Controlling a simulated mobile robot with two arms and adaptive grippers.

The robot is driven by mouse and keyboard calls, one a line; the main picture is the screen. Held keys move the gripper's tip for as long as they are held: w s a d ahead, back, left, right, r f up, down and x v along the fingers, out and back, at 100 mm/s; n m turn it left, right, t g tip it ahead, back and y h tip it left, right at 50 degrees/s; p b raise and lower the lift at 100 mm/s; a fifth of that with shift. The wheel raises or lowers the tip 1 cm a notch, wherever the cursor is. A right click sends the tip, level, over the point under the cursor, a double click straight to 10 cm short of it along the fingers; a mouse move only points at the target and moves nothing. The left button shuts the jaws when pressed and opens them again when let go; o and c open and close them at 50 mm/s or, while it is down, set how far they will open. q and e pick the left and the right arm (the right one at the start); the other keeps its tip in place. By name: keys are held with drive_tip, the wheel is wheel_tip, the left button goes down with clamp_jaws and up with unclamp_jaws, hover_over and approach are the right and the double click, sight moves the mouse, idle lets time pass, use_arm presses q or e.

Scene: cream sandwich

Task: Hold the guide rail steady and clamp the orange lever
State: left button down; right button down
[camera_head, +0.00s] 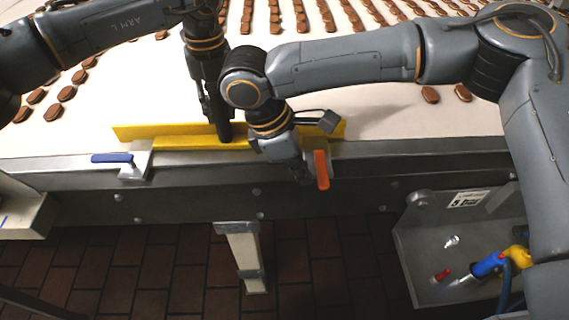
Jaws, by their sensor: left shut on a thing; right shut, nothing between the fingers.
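The yellow guide rail (175,131) lies along the near edge of the conveyor. My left gripper (221,132) points down and is shut on the rail near its middle. The orange lever (321,170) hangs roughly upright at the conveyor's front edge, near the rail's right end. My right gripper (300,172) is shut and empty, just left of the lever. Whether it touches the lever cannot be told. My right arm hides part of the rail and most of the clamp behind the lever. A blue lever (112,158) lies level on a clamp near the rail's left end.
The pale conveyor belt (420,118) carries rows of brown sandwich biscuits (67,93). A metal leg (243,258) stands below the conveyor.

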drive_tip(key=shift+d, duration=0.3)
